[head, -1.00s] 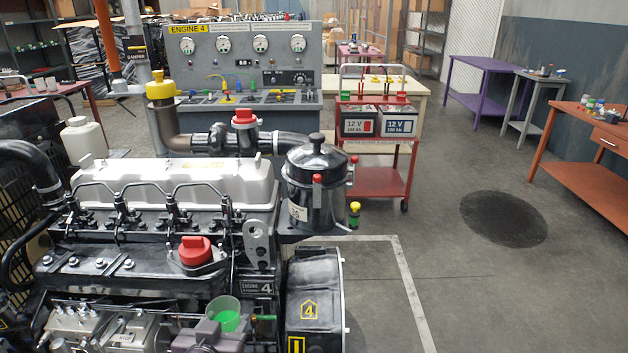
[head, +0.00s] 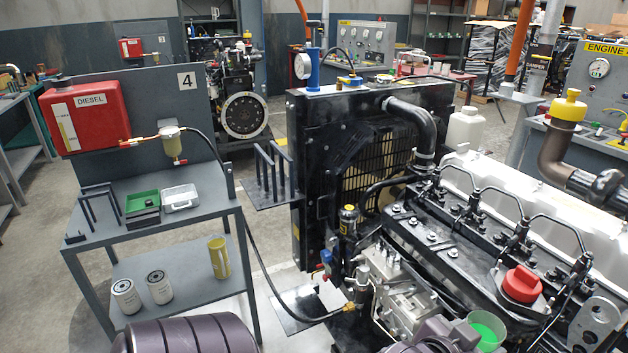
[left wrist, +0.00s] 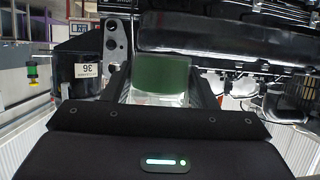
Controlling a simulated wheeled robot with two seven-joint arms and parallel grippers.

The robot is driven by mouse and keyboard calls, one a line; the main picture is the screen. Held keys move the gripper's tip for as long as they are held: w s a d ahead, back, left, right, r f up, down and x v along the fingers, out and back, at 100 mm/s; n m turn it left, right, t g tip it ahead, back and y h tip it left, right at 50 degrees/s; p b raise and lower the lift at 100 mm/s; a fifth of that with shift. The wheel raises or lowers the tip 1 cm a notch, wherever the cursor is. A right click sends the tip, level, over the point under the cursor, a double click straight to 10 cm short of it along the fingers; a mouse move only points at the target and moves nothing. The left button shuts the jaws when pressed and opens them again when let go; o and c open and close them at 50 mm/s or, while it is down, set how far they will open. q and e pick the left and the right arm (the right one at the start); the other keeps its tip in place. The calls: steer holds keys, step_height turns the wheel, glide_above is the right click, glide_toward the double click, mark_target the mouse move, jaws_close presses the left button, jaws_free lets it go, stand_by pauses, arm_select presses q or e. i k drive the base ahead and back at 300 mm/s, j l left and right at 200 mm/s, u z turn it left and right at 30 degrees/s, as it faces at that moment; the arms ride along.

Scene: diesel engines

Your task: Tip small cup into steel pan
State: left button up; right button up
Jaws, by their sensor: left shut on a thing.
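The small cup (head: 487,328), pale and translucent with green inside, is at the bottom right of the head view, in front of the engine. It appears in the left wrist view as a green and clear block (left wrist: 162,80) between the two fingers. My left gripper (head: 462,337) is shut on the cup; it also fills the lower part of the left wrist view (left wrist: 160,98). The cup looks roughly upright. My right gripper is not in view.
A hose runs to the engine (head: 440,240). A red cap (head: 521,285) sits on the engine near the cup.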

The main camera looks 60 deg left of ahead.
mark_target(184, 198)
steer(key=u, duration=2.75)
steer(key=i+j+z, duration=0.1)
steer(key=z, duration=0.3)
steer(key=i+j+z, duration=0.15)
steer(key=z, duration=0.25)
steer(key=i+j+z, duration=0.2)
steer(key=z, duration=0.2)
steer(key=i+j, duration=0.15)
steer(key=j, duration=0.15)
steer(key=i+j+z, duration=0.15)
steer(key=j, duration=0.2)
steer(key=i+j, duration=0.15)
steer(key=j, duration=0.15)
steer(key=i+j+z, duration=0.1)
steer(key=j, duration=0.25)
steer(key=i+j+z, duration=0.1)
steer(key=j, duration=0.25)
steer(key=i, duration=0.05)
